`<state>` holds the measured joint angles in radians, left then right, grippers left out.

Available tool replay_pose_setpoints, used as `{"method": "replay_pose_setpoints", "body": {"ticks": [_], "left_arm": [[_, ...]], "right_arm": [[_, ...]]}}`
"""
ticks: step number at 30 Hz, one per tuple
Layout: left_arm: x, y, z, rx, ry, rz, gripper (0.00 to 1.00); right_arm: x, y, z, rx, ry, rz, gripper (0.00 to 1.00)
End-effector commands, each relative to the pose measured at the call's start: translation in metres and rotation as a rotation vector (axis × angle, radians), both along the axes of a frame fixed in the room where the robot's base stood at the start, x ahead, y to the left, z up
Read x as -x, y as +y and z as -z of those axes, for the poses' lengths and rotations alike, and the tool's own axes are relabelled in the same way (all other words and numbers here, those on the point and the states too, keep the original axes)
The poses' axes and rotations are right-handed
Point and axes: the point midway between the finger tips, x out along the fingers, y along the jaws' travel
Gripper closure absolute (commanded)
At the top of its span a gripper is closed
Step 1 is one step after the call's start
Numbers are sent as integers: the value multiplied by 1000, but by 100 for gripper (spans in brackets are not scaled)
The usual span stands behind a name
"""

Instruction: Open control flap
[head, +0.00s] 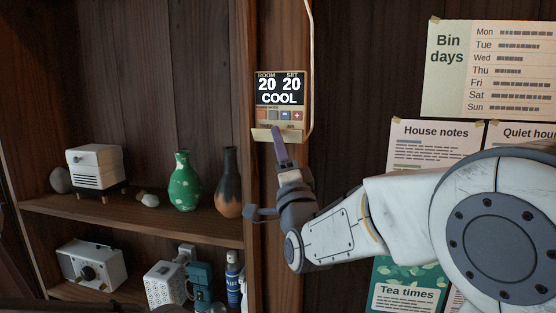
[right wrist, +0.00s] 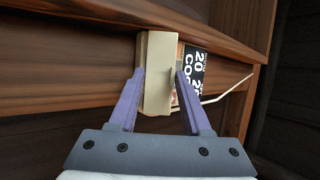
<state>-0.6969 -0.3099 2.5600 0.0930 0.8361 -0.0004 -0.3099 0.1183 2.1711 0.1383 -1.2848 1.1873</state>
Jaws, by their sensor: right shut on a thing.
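The control panel (head: 281,96) is a small beige unit on the wooden post, with a black display reading ROOM 20, SET 20 and COOL. Its beige flap (head: 264,135) is folded down at the lower edge, and a row of small coloured buttons (head: 285,115) shows above it. My right gripper (head: 279,134) reaches up from below with its purple fingers at the flap. In the right wrist view the fingers are shut on the flap (right wrist: 158,85), one on each side, with part of the display (right wrist: 194,70) beyond. My left gripper is not in view.
Shelves left of the post hold a white appliance (head: 95,168), a green vase (head: 185,182) and a dark vase (head: 229,184). A pale cable (head: 312,40) runs down beside the panel. Paper notices (head: 490,68) hang on the right wall behind my arm.

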Motion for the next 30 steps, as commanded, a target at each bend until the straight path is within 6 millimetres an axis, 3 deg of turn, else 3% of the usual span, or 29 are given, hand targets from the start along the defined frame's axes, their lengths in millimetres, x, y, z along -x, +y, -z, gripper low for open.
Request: {"method": "replay_pose_setpoints", "body": {"ticks": [15,16,18,30], "left_arm": [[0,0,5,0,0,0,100],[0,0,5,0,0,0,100],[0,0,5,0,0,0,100],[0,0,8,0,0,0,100]], "right_arm": [[0,1,2,6,-6,-1,100],[0,1,2,6,-6,-1,44],[0,1,2,6,-6,-1,21],[5,-1,5,4,-9,-1,21]]}}
